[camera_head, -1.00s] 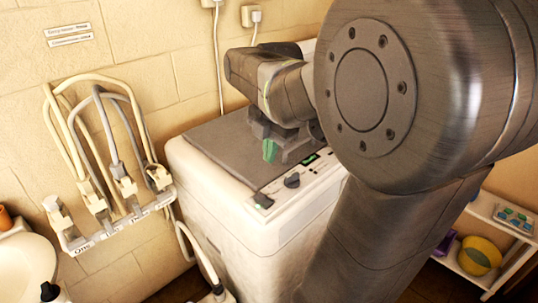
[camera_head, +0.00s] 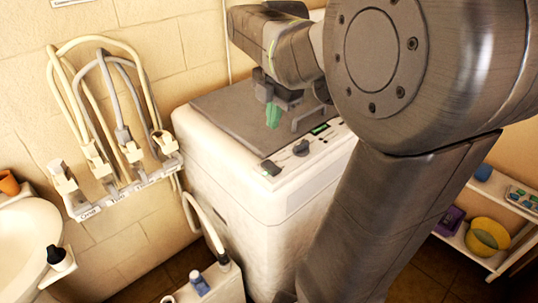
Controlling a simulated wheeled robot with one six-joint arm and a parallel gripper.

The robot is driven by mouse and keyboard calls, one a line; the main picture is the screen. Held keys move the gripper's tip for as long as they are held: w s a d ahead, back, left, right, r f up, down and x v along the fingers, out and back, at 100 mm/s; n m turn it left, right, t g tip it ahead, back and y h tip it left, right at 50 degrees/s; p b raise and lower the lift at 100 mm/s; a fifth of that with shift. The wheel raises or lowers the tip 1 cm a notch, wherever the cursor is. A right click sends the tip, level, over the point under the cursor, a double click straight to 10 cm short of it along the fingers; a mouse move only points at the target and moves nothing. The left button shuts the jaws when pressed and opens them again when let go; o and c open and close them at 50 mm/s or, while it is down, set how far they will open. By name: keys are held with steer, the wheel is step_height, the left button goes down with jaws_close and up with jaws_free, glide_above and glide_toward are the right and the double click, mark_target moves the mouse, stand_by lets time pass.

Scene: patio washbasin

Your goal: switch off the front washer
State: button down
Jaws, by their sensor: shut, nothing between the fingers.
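One white washer (camera_head: 240,205) with a grey lid (camera_head: 235,112) stands against the wall at picture centre. Its front control strip has a dark round knob (camera_head: 301,148), a small green-lit display (camera_head: 320,129) and a dark switch (camera_head: 270,168) at the left end. My gripper (camera_head: 273,116) has green fingertips, which are shut and empty. They point down over the lid, behind the knob and switch, apart from both. My arm covers the right part of the washer.
A rack (camera_head: 128,190) of hoses or cords hangs on the wall at left. A white basin (camera_head: 25,245) is at the left edge. A narrow white box (camera_head: 222,289) stands by the washer's lower left.

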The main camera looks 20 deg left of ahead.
mark_target(269, 164)
steer(key=f, duration=0.4)
steer(key=a+f, duration=0.1)
steer(key=f, duration=0.3)
steer(key=f+p, duration=0.1)
steer(key=f, duration=0.3)
steer(key=shift+w+a+f, duration=0.15)
steer(key=shift+w+a, duration=0.05)
steer(key=shift+w, duration=0.1)
steer(key=shift+f, duration=0.15)
steer(key=shift+a+f+b, duration=0.1)
steer(key=shift+b, duration=0.2)
steer(key=shift+s+d, duration=0.1)
steer(key=shift+d, duration=0.15)
steer(key=shift+s+d, duration=0.2)
steer(key=shift+d, duration=0.35)
steer(key=shift+r, duration=0.25)
